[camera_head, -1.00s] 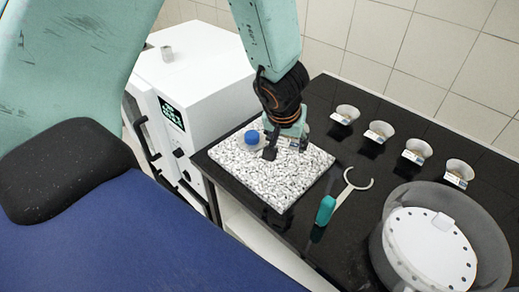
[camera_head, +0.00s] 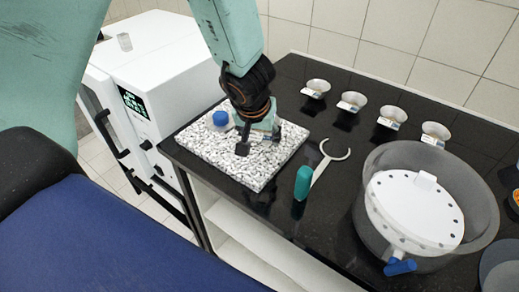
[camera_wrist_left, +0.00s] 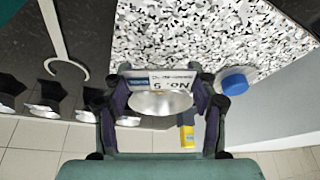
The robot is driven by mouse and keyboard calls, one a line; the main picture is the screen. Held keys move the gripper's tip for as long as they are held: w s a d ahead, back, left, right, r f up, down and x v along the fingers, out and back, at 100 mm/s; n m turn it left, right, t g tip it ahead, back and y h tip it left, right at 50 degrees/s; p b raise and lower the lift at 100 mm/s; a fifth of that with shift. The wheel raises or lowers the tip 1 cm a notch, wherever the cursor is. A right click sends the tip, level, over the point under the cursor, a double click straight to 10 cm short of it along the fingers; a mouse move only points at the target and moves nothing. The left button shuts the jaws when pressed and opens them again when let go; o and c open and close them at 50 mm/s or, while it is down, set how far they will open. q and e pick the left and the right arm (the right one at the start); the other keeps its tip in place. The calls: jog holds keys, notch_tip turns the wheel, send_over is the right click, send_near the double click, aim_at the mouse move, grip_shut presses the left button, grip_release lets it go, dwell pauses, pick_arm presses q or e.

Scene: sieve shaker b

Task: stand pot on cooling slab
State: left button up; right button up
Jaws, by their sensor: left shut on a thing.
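My left gripper (camera_head: 259,141) points down over the right part of the white-and-black speckled slab (camera_head: 205,145). It is shut on a small metal pot (camera_wrist_left: 160,103) with a white and blue label, which shows between the fingers in the left wrist view. The slab (camera_wrist_left: 200,35) lies behind the pot there. In the head view the gripper mostly hides the pot, and I cannot tell whether its base touches the slab. My right gripper is not in view.
A blue-capped item (camera_head: 220,118) is close left of the gripper on the slab. Several labelled pots (camera_head: 352,101) stand along the back of the black bench. A teal-handled hook tool (camera_head: 303,182) and a large round vessel (camera_head: 480,215) are to the right. A white oven-like machine (camera_head: 165,70) stands left.

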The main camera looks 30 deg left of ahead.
pick_arm(q)
jog(key=shift+s+a+f+b, duration=0.1)
jog(key=shift+a+f+b, duration=0.05)
jog(key=shift+f+b, duration=0.2)
jog(key=f+b, duration=0.2)
jog(key=shift+a+f, duration=0.3)
jog(key=shift+f, duration=0.1)
jog(key=shift+d+f+b, duration=0.1)
jog(key=shift+f+b, duration=0.05)
jog(key=shift+b, duration=0.2)
jog(key=shift+w+d, duration=0.2)
jog(key=shift+d, duration=0.05)
jog(key=shift+s+r, duration=0.1)
jog(key=shift+r, duration=0.1)
jog(key=shift+s+a+f, duration=0.15)
jog(key=shift+a+f, duration=0.1)
jog(key=shift+a, duration=0.05)
jog(key=o, duration=1.2)
jog(key=shift+w+d, duration=0.2)
jog(key=shift+c, duration=0.2)
